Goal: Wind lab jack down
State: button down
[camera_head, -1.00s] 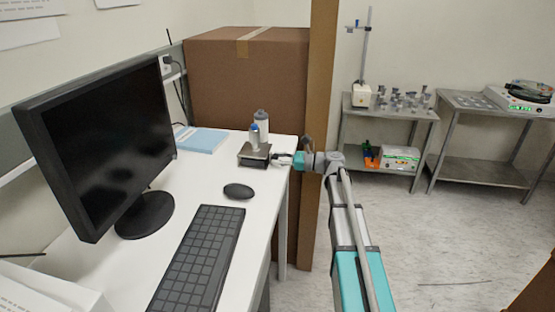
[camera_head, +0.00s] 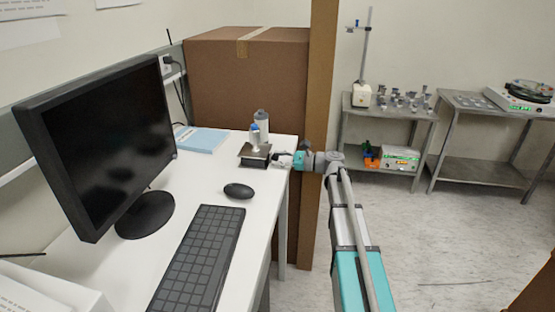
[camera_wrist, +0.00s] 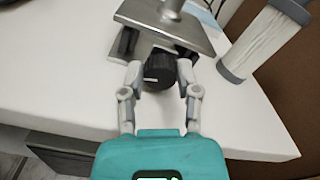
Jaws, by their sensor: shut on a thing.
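My gripper (camera_wrist: 160,82) is shut on the knob, one finger on each side. In the head view my gripper (camera_head: 283,160) reaches the jack from the right. The jack's lower linkage is mostly hidden under the plate.
A white cylindrical container (camera_head: 261,122) stands behind the jack; it also shows at right in the wrist view (camera_wrist: 262,40). A mouse (camera_head: 239,191), keyboard (camera_head: 198,258) and monitor (camera_head: 98,145) are nearer. A large cardboard box (camera_head: 247,85) stands beyond the desk.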

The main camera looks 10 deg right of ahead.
jog(key=shift+c, duration=1.7)
grip_release()
jog(key=shift+w, duration=0.1)
jog(key=shift+d, duration=0.1)
jog(key=v, duration=0.7)
jog(key=shift+d, duration=0.4)
